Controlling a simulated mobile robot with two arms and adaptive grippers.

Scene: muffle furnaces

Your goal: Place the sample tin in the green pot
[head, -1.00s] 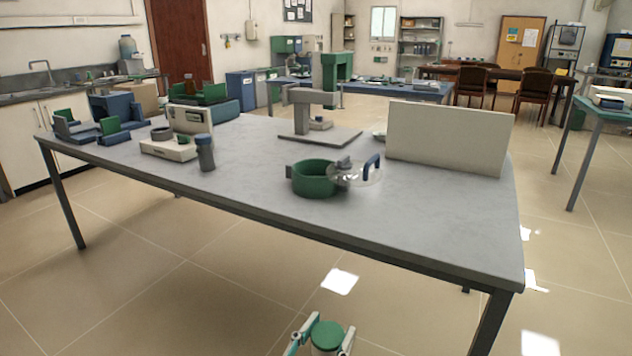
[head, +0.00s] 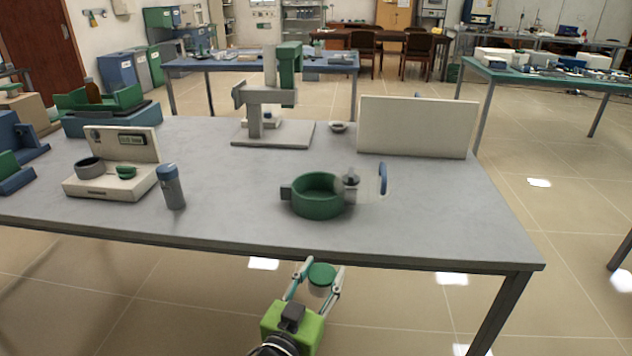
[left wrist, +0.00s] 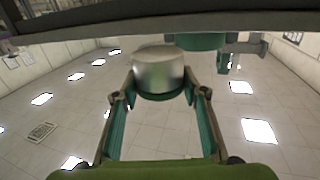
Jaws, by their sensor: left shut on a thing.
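My left gripper (head: 318,283) is shut on the sample tin (head: 321,276), a small pale tin with a green top. It holds the tin in front of the table's front edge, lower in the picture than the tabletop. In the left wrist view the tin (left wrist: 159,73) sits between the two fingers, its side silvery. The green pot (head: 317,200) stands open on the table near the front edge, beyond the gripper. A clear round lid with a blue handle (head: 383,179) is at its right side; whether they touch is unclear. My right gripper is not in view.
The grey table (head: 420,220) has free room right of the pot. A grey-blue bottle (head: 171,188) and a white balance (head: 112,181) stand left. A grey stand (head: 272,134) and a cream panel (head: 414,127) are behind. The table edge (head: 400,261) lies between gripper and pot.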

